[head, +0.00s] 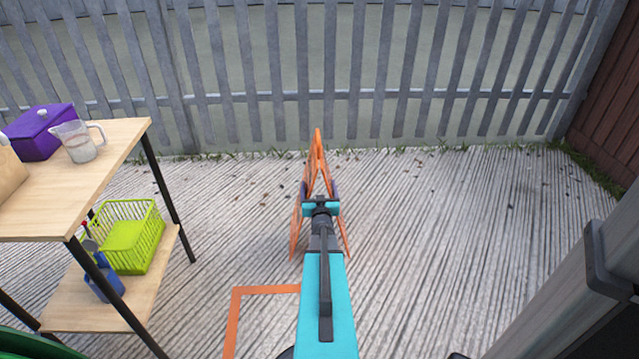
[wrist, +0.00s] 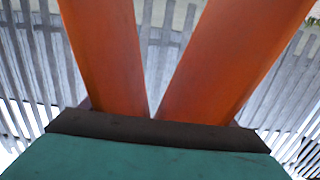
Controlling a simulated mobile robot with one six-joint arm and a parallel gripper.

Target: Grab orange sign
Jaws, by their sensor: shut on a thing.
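The orange sign (head: 319,146) is an A-frame shape with spread legs, seen in the head view at the centre, past the end of my arm. My gripper (head: 320,207) is at the sign and shut on it. The arm covers part of the sign's middle and lower part. In the wrist view two orange panels of the sign (wrist: 105,55) rise in a V from the dark edge of my gripper (wrist: 155,128). I cannot tell whether the sign's feet touch the deck.
An orange outline (head: 236,310) marks the deck at the lower centre. A wooden shelf table (head: 95,150) at left carries a purple box (head: 38,135), a jug (head: 80,143) and a green basket (head: 128,237). A grey fence (head: 400,95) closes the back. The deck right of the sign is clear.

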